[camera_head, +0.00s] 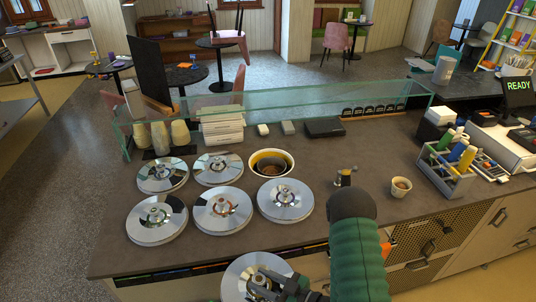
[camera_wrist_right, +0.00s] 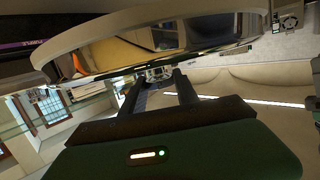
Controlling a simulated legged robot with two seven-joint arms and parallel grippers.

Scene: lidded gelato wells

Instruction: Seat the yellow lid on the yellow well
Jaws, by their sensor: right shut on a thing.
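The open well (camera_head: 258,156) has a pale outer rim, a yellow inner band and dark brown contents. It sits at the right end of the back row of wells. My right gripper (camera_head: 265,284) is shut on the knob of a shiny silver lid (camera_head: 235,276) at the counter's front edge, apart from the open well. No yellow shows on this lid. In the right wrist view the lid (camera_wrist_right: 60,62) fills the top, and the fingers (camera_wrist_right: 160,88) meet at its knob. My left gripper is out of view.
Several silver lids (camera_head: 222,222) cover the other wells left of and in front of the open well. A glass guard (camera_head: 290,105) runs behind. A small cup (camera_head: 400,187), a metal fixture (camera_head: 344,177) and a bottle caddy (camera_head: 450,185) stand to the right.

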